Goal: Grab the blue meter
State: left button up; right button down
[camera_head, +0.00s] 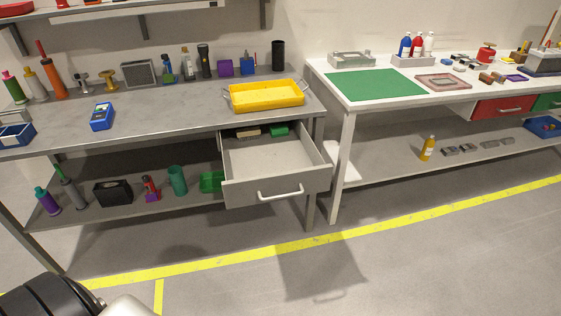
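The blue meter (102,117) is a small blue handheld device with a lighter face. It lies on the grey top of the left workbench, toward the left, with clear bench surface around it. Neither of my grippers shows in the head view. A black and white rounded part at the bottom left corner looks like part of my own body, well below and in front of the bench.
A yellow tray (266,96) sits right of the meter. A blue bin (16,134) is at its left. Bottles and tools line the bench's back. An open drawer (275,188) juts out below the tray. A second bench with a green mat (375,84) stands right.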

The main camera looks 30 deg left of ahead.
aim_at(101, 120)
jog(key=k+u, duration=0.1)
jog(key=u, duration=0.85)
